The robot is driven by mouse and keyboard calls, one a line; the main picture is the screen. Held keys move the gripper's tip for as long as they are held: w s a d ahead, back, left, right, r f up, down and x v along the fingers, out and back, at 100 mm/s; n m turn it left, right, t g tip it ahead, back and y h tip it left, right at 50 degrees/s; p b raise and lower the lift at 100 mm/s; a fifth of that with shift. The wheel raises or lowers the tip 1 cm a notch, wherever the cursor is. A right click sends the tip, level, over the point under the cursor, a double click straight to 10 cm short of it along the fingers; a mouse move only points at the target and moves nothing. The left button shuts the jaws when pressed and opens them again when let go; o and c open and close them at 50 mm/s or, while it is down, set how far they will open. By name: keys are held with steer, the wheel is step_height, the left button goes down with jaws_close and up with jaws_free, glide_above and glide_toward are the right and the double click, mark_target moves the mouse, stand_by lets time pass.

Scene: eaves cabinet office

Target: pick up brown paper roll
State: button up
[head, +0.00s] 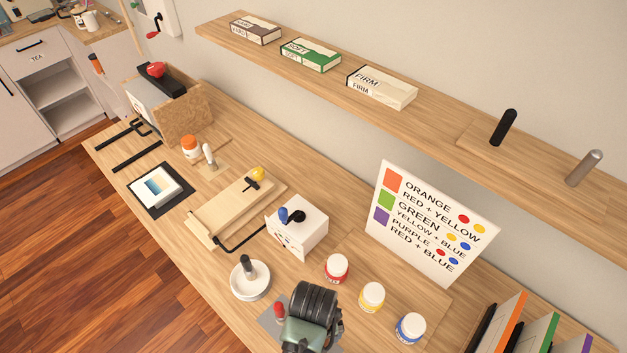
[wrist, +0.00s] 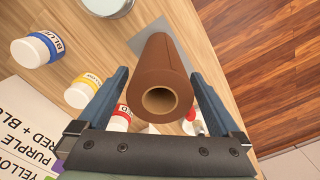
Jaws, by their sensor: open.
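The brown paper roll (wrist: 160,70) shows in the wrist view with its hollow end facing the camera; it appears to stand on a grey mat (wrist: 146,36). My gripper (wrist: 158,74) is open, with one blue finger on each side of the roll. Gaps show between the fingers and the roll near the finger bases; whether the tips touch it I cannot tell. In the head view my arm covers the roll, and only part of the grey mat (head: 271,318) shows beside it.
Red (head: 336,269), yellow (head: 372,297) and blue (head: 410,328) lidded jars stand to the right. A small red-topped item (head: 280,311) stands close to the left of my arm. A white bowl (head: 250,281) and a white box with a crank (head: 297,226) are behind. A colour sign (head: 432,222) leans at the wall.

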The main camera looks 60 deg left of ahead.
steer(key=shift+f, duration=0.75)
steer(key=shift+c, duration=0.3)
jaws_close()
